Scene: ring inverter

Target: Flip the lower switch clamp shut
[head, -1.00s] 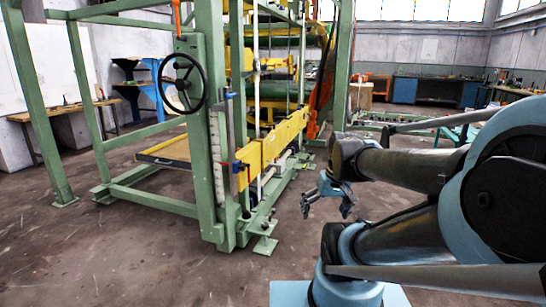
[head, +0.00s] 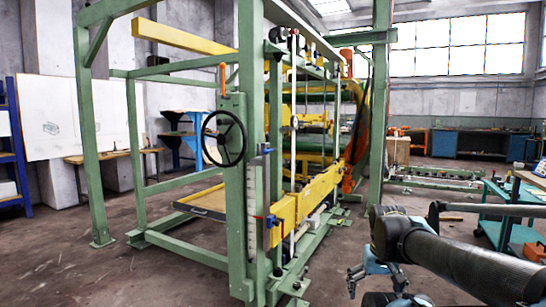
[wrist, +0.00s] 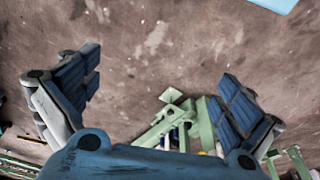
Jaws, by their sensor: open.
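The lower switch clamp appears to be the small red and blue fitting (head: 272,221) low on the green machine's front post, beside the yellow beam. It is too small to tell how its handle stands. Another fitting with a blue handle (head: 268,151) sits higher on the same post. My gripper (head: 354,281) is low in the head view, to the right of the post and clear of it. No clamp can be made out in the wrist view.
The green frame (head: 247,200) carries a black handwheel (head: 223,138) and yellow beams (head: 305,200). Green feet (head: 296,285) stick out along the floor. A teal cart (head: 505,215) stands at the right. Bare concrete floor (head: 150,280) lies in front.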

